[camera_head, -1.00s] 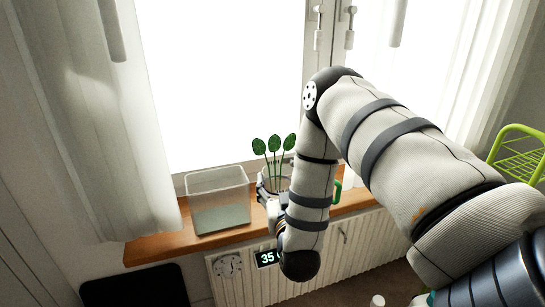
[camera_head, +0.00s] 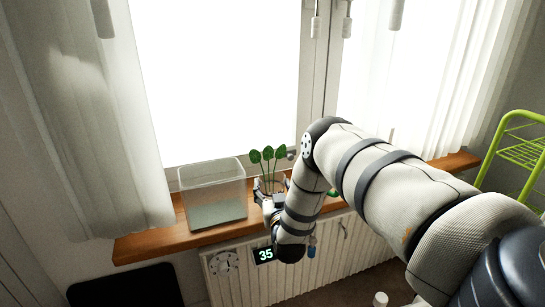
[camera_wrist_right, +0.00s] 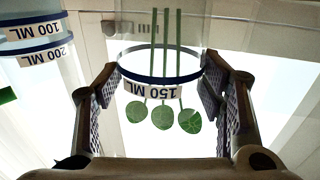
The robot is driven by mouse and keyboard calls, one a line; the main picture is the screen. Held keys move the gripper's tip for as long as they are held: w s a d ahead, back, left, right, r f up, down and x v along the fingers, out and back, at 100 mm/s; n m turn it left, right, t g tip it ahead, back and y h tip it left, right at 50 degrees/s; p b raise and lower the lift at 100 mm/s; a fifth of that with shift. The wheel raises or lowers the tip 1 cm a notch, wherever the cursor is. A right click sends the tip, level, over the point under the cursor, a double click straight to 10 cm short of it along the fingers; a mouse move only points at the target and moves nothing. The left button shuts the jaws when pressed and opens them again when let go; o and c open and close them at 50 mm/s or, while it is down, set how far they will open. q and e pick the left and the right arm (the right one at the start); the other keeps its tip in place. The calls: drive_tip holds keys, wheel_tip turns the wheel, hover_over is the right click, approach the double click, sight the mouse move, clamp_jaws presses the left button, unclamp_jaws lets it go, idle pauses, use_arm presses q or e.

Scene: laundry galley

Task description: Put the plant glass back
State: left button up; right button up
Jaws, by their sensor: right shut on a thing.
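The plant glass (camera_head: 275,183) is a clear vessel holding a plant with three round green leaves. It is at the wooden windowsill (camera_head: 160,244), just right of a clear tank. My right gripper (camera_head: 268,200) is shut on it, and my forearm hides part of it. In the right wrist view the glass (camera_wrist_right: 165,68) appears upside down between both fingers, with a blue rim and a "150 ML" label. I cannot tell whether its base touches the sill. My left gripper is not in view.
The clear tank (camera_head: 212,195) stands close left of the glass. Other vessels marked "100 ML" and "200 ML" (camera_wrist_right: 35,45) show in the wrist view. A radiator (camera_head: 235,285) with a dial and a "35" display is below. A curtain (camera_head: 100,130) hangs left; a green rack (camera_head: 520,155) stands right.

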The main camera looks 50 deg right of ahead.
drive_tip(key=shift+f, duration=0.15)
drive_tip(key=o, duration=1.6)
